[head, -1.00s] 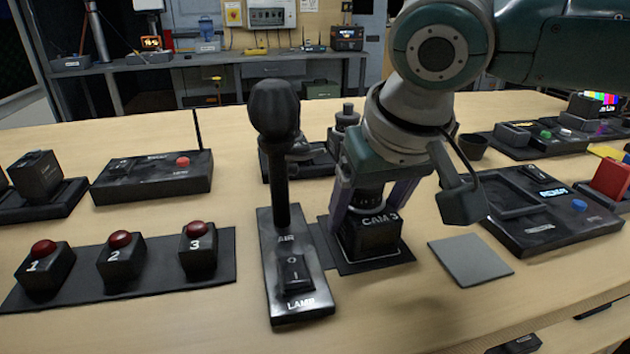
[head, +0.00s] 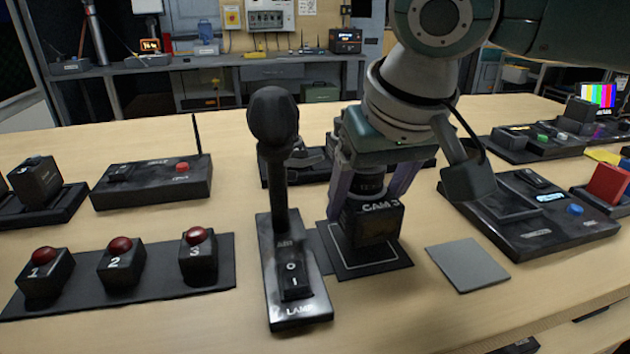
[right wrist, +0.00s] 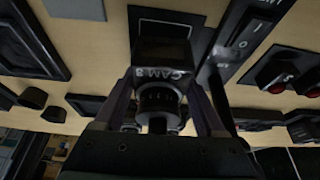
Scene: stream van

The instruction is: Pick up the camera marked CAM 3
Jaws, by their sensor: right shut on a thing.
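The CAM 3 camera (head: 375,223) is a black box with a lens on top and white lettering. My right gripper (head: 370,190) comes down from above and is shut on it, with a finger on each side. The camera is slightly above its black mat (head: 375,263), whose white outline now shows. In the right wrist view the camera (right wrist: 163,52) sits between the two fingers (right wrist: 162,100), with its lettering upside down. My left gripper is not in view.
A microphone on a stand (head: 279,150) with an AIR/LAMP switch is close on the left. Three red numbered buttons (head: 120,262) are further left. A grey square pad (head: 468,263) and a control box (head: 535,215) are on the right.

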